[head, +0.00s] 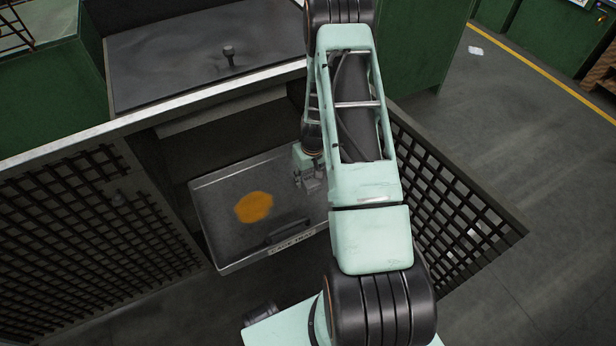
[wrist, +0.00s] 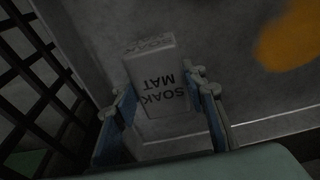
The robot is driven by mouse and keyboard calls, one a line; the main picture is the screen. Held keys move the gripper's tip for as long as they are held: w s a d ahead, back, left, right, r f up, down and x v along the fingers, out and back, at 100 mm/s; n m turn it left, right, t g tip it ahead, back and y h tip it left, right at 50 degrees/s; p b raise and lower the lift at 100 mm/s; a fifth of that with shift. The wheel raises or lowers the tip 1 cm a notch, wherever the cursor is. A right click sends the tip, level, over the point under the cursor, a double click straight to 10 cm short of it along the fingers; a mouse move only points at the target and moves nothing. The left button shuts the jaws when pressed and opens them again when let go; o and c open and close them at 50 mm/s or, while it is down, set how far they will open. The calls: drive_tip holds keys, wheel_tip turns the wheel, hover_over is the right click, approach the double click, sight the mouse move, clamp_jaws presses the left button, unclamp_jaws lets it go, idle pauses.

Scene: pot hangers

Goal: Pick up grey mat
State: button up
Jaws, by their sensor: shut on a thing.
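The grey mat (wrist: 155,75) is a small pale grey block printed "SOAK MAT", seen in the wrist view between my two fingers. My gripper (wrist: 163,100) is shut on it, with one finger at each side. In the head view my gripper (head: 310,178) is low over the right part of a grey tray (head: 225,205), and my arm hides much of that side. I cannot tell whether the mat touches the tray.
The tray has a front handle, a label and an orange patch (head: 254,207) left of my gripper. It sits in a cabinet under a dark worktop (head: 190,50). Mesh doors stand open at left (head: 90,220) and right (head: 450,190), the right one close to my arm.

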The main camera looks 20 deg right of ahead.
sight(307, 174)
wheel_tip(307, 174, up, 4)
drive_tip(key=shift+w+p, duration=0.1)
drive_tip(key=shift+p, duration=0.5)
drive_tip(key=s+a+r+p, duration=0.2)
drive_tip(key=s+r, duration=0.7)
drive_tip(key=s, duration=0.5)
drive_tip(key=shift+a+p, duration=0.35)
drive_tip(key=shift+a, duration=0.25)
